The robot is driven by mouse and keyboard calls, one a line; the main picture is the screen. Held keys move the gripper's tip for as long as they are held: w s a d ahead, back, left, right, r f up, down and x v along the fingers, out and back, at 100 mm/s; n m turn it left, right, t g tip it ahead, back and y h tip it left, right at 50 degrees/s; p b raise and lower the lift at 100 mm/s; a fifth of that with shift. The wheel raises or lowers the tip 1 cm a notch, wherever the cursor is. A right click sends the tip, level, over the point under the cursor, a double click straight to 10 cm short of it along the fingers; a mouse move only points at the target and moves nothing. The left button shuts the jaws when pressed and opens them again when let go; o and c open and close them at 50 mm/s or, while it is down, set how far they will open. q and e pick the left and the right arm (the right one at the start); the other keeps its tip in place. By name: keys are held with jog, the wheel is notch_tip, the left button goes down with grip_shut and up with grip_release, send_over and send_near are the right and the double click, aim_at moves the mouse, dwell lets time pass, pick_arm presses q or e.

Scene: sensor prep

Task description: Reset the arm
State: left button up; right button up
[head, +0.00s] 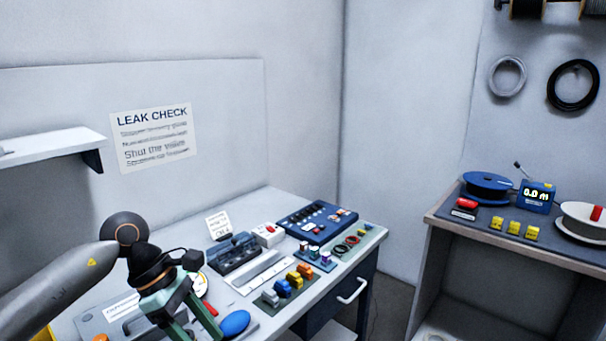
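My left arm comes in from the lower left and reaches over the workbench. Its gripper (198,328) has two green fingers pointing down, with a visible gap between them. The fingers look open and I see nothing held between them, though the tips are close to the lower picture edge. A blue oval object (235,323) lies just right of the fingers. A red piece (210,308) shows beside the fingers, partly hidden by them. My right gripper is not in view.
The workbench (262,213) carries a dark blue panel (318,222), a dark fixture (234,254), a row of coloured connectors (289,285) and a small sign (218,226). A second bench (440,220) at right holds spools and a meter (537,196). A shelf (50,143) juts out at left.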

pick_arm(q)
jog(key=s+d+r+n+h+p, duration=0.1)
jog(key=s+d+r+n+h, duration=0.15)
jog(key=d+n+h, duration=0.45)
jog(key=s+d+r+n+h+p, duration=0.1)
jog(key=s+d+n+h, duration=0.15)
jog(key=d+h, duration=0.5)
jog(key=w+a+f+n+t+y+p, duration=0.15)
jog(key=a+f+n+t+y, duration=0.35)
jog(key=n+t, duration=0.75)
jog(key=w+a+f+n+t+y+p, duration=0.1)
jog(key=w+a+f+n+t+y, duration=0.35)
jog(key=n, duration=1.45)
jog(key=s+a+f+n+g+y, duration=0.3)
jog(key=s+f+n+y, duration=0.1)
jog(key=s+f, duration=0.5)
jog(key=s+a+f+n+g+y, duration=0.3)
jog(key=s+f+n, duration=0.4)
jog(key=s+f, duration=0.3)
jog(key=shift+s+f+n+y+p, duration=0.15)
jog(key=shift+f+n+y+p, duration=0.2)
jog(key=shift+f+y, duration=0.25)
